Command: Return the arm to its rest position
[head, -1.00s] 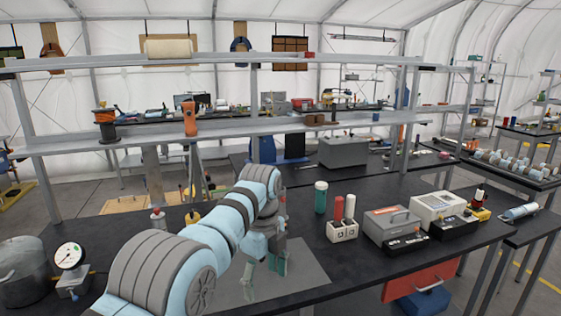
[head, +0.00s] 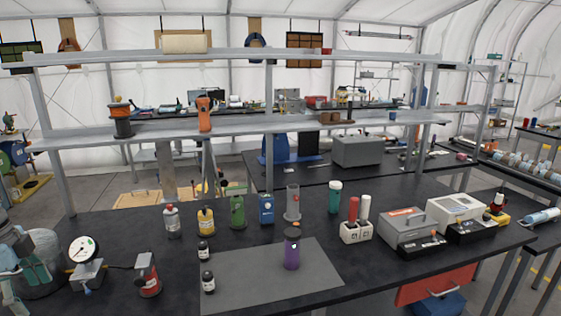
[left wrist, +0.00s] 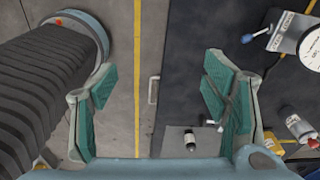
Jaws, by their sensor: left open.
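My left gripper (head: 24,270) is at the far left edge of the head view, in front of a grey metal pot that it partly hides. In the left wrist view my left gripper (left wrist: 160,95) has its two teal-padded fingers wide apart with nothing held between them. Below the gap are the grey floor with a yellow line and the edge of the black table (left wrist: 185,85). My right gripper does not show.
A grey mat (head: 260,285) bears a purple bottle (head: 292,250) and small black bottles (head: 208,282). Several bottles and instruments stand behind and right, below a shelf (head: 240,127).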

